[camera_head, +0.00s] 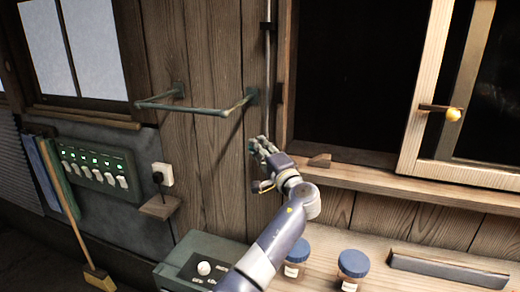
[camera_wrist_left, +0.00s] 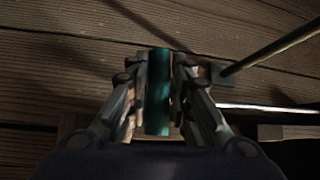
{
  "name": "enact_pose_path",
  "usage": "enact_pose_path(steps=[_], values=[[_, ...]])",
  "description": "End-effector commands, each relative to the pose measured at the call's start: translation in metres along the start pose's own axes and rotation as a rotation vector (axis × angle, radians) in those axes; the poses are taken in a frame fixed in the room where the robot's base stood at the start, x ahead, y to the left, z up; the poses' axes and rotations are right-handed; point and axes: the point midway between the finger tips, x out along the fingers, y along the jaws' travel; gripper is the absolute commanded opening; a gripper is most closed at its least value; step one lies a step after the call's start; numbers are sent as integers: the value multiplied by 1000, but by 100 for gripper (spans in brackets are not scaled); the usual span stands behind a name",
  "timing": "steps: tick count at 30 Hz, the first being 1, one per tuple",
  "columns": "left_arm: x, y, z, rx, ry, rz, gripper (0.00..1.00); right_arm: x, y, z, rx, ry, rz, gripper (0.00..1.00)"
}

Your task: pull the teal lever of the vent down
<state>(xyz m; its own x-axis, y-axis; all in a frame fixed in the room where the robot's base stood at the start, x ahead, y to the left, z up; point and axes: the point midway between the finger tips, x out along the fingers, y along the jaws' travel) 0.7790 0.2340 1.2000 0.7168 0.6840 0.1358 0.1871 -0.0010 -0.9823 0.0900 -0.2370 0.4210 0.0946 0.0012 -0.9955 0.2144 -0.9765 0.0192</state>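The teal lever (camera_wrist_left: 158,92) shows in the left wrist view as a short teal bar, lying between the two fingers. My left gripper (camera_wrist_left: 159,95) has a finger close against each side of the lever and appears shut on it. In the head view my left gripper (camera_head: 262,146) is at the plank wall, just left of the window opening and below a thin vertical rod (camera_head: 267,60). There the fingers hide most of the lever, and I cannot make it out clearly. My right gripper is in neither view.
A grey-green wall rail (camera_head: 195,109) juts out left of the gripper. The window sill (camera_head: 400,180) and a sliding frame (camera_head: 425,95) are right. Below stand blue-lidded jars (camera_head: 352,264) and a control box (camera_head: 203,268). A switch panel (camera_head: 100,168) and broom (camera_head: 70,210) are left.

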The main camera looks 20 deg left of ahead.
Motion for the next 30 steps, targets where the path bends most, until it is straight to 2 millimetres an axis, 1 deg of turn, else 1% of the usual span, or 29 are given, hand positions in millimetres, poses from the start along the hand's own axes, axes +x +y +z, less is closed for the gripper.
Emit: enact_pose_path(steps=[1,2,11,14,17,20,24,30], values=[[0,-2,0,-1,-1,-3,34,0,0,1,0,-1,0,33],[0,-2,0,-2,-1,-3,38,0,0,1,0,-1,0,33],[0,-2,0,-8,1,-2,38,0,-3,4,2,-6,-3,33],[-5,-1,-1,-8,2,-1,38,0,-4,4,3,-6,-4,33],[-17,-1,-1,-11,2,0,38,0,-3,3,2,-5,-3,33],[-36,-1,-2,-10,4,0,38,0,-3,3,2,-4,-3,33],[-68,-1,-2,-9,4,1,38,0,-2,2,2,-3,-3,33],[-103,-1,0,-7,1,0,38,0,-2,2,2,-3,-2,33]])
